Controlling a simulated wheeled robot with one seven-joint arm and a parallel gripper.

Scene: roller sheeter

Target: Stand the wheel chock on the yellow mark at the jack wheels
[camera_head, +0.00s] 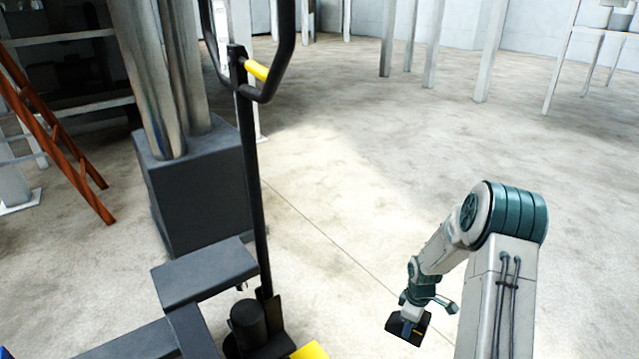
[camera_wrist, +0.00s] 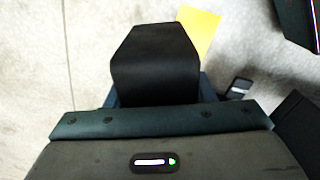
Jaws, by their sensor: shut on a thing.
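The wheel chock is a black block in my gripper (camera_head: 406,324), low at the right in the head view, to the right of the jack. In the wrist view the chock (camera_wrist: 155,62) fills the upper middle, and my gripper (camera_wrist: 158,97) is shut on it; the fingers are mostly hidden beneath it. The yellow mark (camera_wrist: 203,26) lies on the floor just right of the chock, partly covered by it. In the head view the yellow mark (camera_head: 311,351) shows at the bottom edge by the jack. The jack wheels are not clearly visible.
The pallet jack (camera_head: 258,180) has a tall black handle with a yellow grip. A dark plinth (camera_head: 200,190) with metal columns stands behind it. A small dark object (camera_wrist: 238,88) lies right of the chock. An orange ladder (camera_head: 55,130) leans at left.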

